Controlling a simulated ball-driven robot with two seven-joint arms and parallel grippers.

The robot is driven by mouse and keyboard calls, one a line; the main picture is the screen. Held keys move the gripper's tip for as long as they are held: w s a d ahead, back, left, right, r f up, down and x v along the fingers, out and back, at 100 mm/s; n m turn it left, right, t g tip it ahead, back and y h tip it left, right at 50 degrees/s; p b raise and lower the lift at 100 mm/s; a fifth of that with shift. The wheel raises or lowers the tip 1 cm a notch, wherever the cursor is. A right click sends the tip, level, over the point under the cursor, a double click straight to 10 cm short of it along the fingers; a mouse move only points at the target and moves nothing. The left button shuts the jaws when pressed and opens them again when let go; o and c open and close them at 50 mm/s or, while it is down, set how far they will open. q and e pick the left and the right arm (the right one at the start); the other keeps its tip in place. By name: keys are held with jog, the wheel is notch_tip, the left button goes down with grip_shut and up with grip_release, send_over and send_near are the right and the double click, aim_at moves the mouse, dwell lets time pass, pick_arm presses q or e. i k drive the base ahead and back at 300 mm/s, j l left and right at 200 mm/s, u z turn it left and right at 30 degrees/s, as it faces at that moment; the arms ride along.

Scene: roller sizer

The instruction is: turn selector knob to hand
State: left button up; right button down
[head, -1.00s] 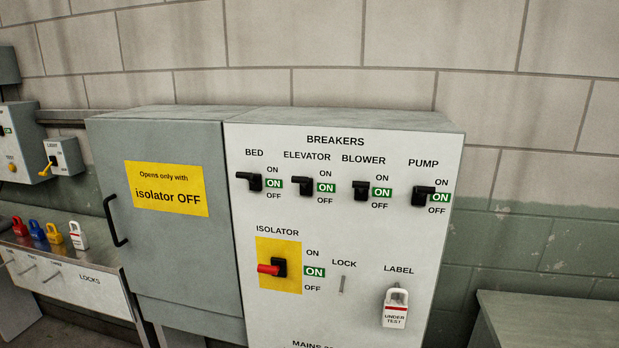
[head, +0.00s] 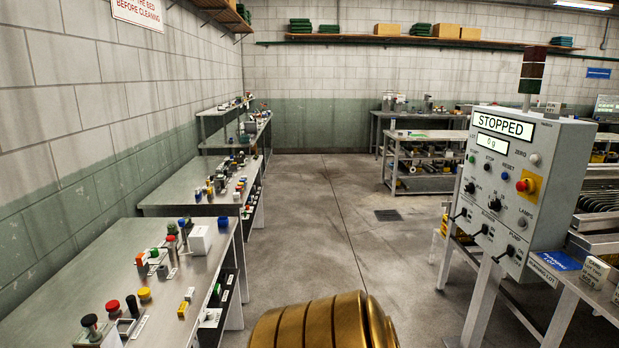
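A grey control panel (head: 530,170) stands on legs at the right in the head view, turned at an angle. Its face carries a "STOPPED" display (head: 503,127), a second small display below it, several push buttons and a red emergency stop button (head: 524,186) on a yellow plate. Black knobs sit mid-panel, one at the left (head: 470,188) and one nearer the middle (head: 495,203). Their small labels are too small to read, so I cannot tell which is the selector knob or its setting. Neither gripper is in view.
Benches with small parts line the left wall, the nearest bench (head: 75,270) at front left. A shelved table (head: 430,137) stands at the back. A side table with a blue sign (head: 558,260) adjoins the panel at right. The middle floor (head: 330,230) is clear.

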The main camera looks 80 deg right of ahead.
aim_at(470, 188)
jog(key=z, duration=3.8)
jog(key=i+z, duration=0.15)
jog(key=z, duration=0.2)
jog(key=i+j+z, duration=0.15)
jog(key=z, duration=0.15)
jog(key=i+j+z, duration=0.2)
jog(key=i+j, duration=0.15)
jog(key=i+j+z, duration=0.15)
jog(key=i+j, duration=0.2)
jog(key=j, duration=0.15)
jog(key=i+j+z, duration=0.2)
jog(key=j, duration=0.25)
jog(key=i, duration=0.1)
